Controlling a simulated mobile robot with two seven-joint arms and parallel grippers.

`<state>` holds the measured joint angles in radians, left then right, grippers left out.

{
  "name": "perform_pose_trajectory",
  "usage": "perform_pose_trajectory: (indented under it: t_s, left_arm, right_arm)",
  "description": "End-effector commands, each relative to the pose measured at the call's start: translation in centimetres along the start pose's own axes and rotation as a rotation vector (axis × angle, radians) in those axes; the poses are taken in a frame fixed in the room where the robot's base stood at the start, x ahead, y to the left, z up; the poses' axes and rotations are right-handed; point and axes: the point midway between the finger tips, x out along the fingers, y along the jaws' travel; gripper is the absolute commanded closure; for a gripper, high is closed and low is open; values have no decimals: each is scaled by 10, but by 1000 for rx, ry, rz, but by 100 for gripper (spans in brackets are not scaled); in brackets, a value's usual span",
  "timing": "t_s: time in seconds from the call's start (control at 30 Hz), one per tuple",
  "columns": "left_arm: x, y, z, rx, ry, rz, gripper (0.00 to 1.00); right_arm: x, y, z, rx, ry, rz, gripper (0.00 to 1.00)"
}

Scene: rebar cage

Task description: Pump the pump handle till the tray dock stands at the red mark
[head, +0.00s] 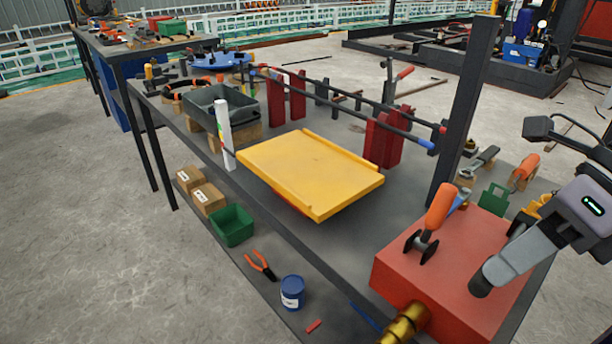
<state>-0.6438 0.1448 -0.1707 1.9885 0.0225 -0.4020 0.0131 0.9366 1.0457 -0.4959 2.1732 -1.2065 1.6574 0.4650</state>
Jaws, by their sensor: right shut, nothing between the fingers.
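The yellow tray dock (308,170) is a flat platform with raised edges, low over the grey bench. A little red shows under its front edge. My left gripper is out of view.
Red uprights (377,140) and long dark bars stand behind the dock. A dark column (465,110) rises between dock and pump. Tools lie at the right, including an orange-handled trowel (524,170). The lower shelf holds a green bin (232,225), pliers and a blue can (292,292).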

Motion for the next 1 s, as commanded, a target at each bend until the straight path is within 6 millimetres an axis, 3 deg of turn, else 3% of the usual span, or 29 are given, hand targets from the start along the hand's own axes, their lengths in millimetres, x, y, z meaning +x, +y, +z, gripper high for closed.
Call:
perform_pose_trajectory:
  t_s: [0.07, 0.17, 0.4, 0.73, 1.0]
  left_arm:
    - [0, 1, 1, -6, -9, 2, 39]
    - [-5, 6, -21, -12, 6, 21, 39]
    - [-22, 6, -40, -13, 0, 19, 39]
    - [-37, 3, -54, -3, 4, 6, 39]
    - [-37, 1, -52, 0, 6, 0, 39]
  right_arm:
    - [0, -1, 0, 2, 2, -2, 100]
    - [0, -1, 0, 1, 2, -2, 100]
    - [-34, 5, 12, 3, 1, -3, 100]
    - [-69, 10, 24, 1, 2, -1, 100]
    - [-75, 10, 26, 0, 2, -1, 100]
